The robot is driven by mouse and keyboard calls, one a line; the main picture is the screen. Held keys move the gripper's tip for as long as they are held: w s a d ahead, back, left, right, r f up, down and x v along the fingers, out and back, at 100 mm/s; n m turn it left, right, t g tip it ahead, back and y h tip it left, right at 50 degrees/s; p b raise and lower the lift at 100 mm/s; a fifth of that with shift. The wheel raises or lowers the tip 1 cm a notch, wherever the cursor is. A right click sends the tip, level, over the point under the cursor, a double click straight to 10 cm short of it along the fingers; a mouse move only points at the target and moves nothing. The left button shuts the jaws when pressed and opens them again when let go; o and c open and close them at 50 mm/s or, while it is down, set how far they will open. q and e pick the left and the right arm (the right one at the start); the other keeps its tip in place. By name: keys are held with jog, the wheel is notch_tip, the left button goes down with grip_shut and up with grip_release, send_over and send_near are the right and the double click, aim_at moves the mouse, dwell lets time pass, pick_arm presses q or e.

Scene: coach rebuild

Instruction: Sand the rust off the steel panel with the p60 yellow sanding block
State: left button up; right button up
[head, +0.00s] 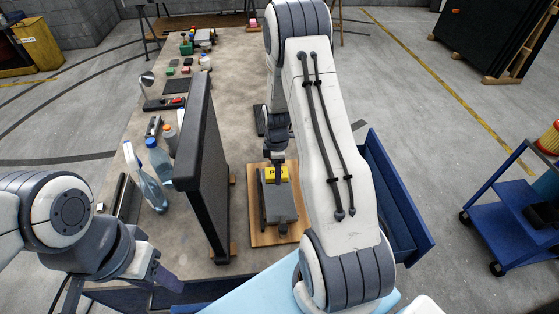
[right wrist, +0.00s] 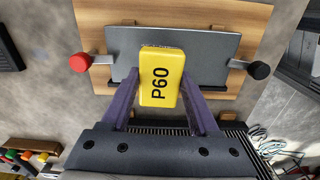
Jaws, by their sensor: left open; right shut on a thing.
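The yellow P60 sanding block (head: 278,173) is between the purple fingers of my right gripper (head: 276,166), which is shut on it. In the right wrist view the block (right wrist: 161,76) shows its "P60" label, and the gripper (right wrist: 160,95) holds it from both sides. The grey steel panel (head: 280,205) lies on a wooden board (head: 258,238); in the right wrist view the panel (right wrist: 215,48) is behind the block. I cannot tell whether the block touches the panel. No rust patch is plain to see. My left gripper (head: 166,280) is open and empty at the lower left.
A red knob (right wrist: 80,62) and a black knob (right wrist: 259,70) stand at the panel's two ends. A tall dark upright slab (head: 203,165) stands left of the board. A blue cart (head: 510,215) is at the right.

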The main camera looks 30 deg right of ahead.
jog(key=shift+r+p, duration=0.8)
jog(key=shift+r, duration=0.6)
